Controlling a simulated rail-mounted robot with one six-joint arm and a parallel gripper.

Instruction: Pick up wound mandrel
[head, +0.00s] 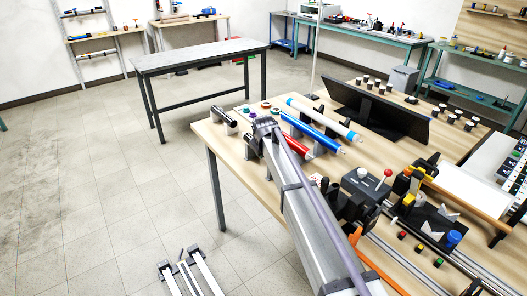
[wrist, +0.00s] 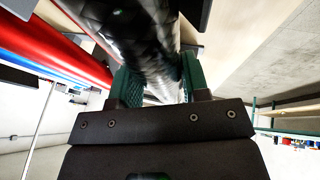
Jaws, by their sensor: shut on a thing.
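The wound mandrel (wrist: 140,40) is a glossy black cylinder with a mottled surface in the wrist view. It runs from the top of the picture down between the green-padded fingers of my gripper (wrist: 155,84). The fingers are shut on it, with one pad along each side. In the head view, my arm reaches over the near left end of the wooden table, and my gripper (head: 265,127) is small and partly hidden by the arm. A dark rod end (head: 224,116) shows left of it. I cannot tell whether the mandrel still touches its supports.
A red tube (head: 292,142), a blue tube (head: 314,131) and a white and blue tube (head: 325,119) lie close to the right of my gripper. A dark panel (head: 378,112) stands behind them. A grey table (head: 200,56) stands apart with a clear top.

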